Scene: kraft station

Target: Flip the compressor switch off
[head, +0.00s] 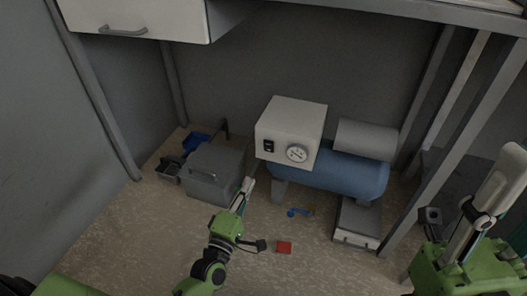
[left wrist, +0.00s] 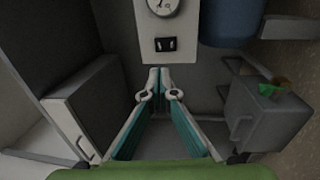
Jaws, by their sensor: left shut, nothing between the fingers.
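The compressor has a blue tank (head: 345,172) and a white control box (head: 291,121). A black rocker switch (head: 268,146) sits on the box front, left of a round gauge (head: 297,153). I cannot tell its position. My left gripper (head: 250,183) is shut and empty, below and left of the switch in the head view.
A red block (head: 284,247) and a small blue item (head: 298,212) lie on the floor. A white drawer unit (head: 140,17) hangs above. Metal posts (head: 455,135) stand at right.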

